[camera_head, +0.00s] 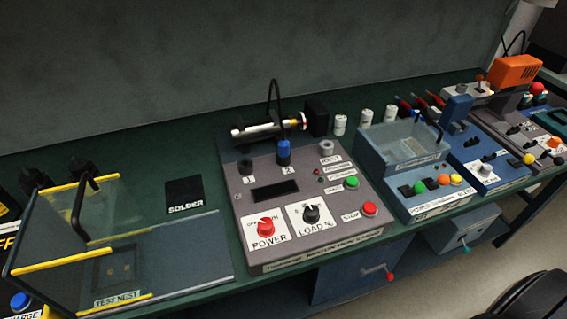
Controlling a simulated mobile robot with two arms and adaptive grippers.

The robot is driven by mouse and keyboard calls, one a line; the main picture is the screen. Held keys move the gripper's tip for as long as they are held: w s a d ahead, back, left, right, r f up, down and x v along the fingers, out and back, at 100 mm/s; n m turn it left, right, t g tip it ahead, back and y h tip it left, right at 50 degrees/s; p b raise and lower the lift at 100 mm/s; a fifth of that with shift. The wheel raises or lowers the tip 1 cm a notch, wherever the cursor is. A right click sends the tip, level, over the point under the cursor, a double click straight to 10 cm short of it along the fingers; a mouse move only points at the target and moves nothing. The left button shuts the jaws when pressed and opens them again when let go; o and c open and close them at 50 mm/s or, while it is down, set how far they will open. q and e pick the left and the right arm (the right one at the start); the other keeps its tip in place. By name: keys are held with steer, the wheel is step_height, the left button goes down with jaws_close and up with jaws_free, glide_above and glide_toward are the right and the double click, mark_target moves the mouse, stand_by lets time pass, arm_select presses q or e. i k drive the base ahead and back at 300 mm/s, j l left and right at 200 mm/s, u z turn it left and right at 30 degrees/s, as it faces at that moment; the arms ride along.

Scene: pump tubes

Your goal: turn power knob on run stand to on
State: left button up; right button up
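The run stand (243,205) is a grey sloped console on the green bench, in the middle of the head view. Its red power knob (265,227) sits on a white POWER plate at the front left of the panel. Small OFF/ON lettering shows above the knob, but I cannot tell clearly which mark it points at. A black LOAD % knob (311,213) sits just to its right. Nothing touches or covers the power knob. Neither of my grippers can be made out in this view.
Green START (351,182) and red STOP (369,209) buttons sit at the panel's right. A clear-lidded test nest (180,272) stands left, and a clear-topped tank unit (437,208) right. A dark rounded shape (520,300) fills the lower right corner. Space before the console looks clear.

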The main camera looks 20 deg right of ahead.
mark_target(266, 228)
steer(key=k+l+z, duration=0.15)
steer(key=z, duration=0.25)
steer(key=k+l+z, duration=0.15)
steer(key=z, duration=0.2)
steer(key=k+l+z, duration=0.15)
steer(key=l+z, duration=0.25)
steer(key=j, duration=0.1)
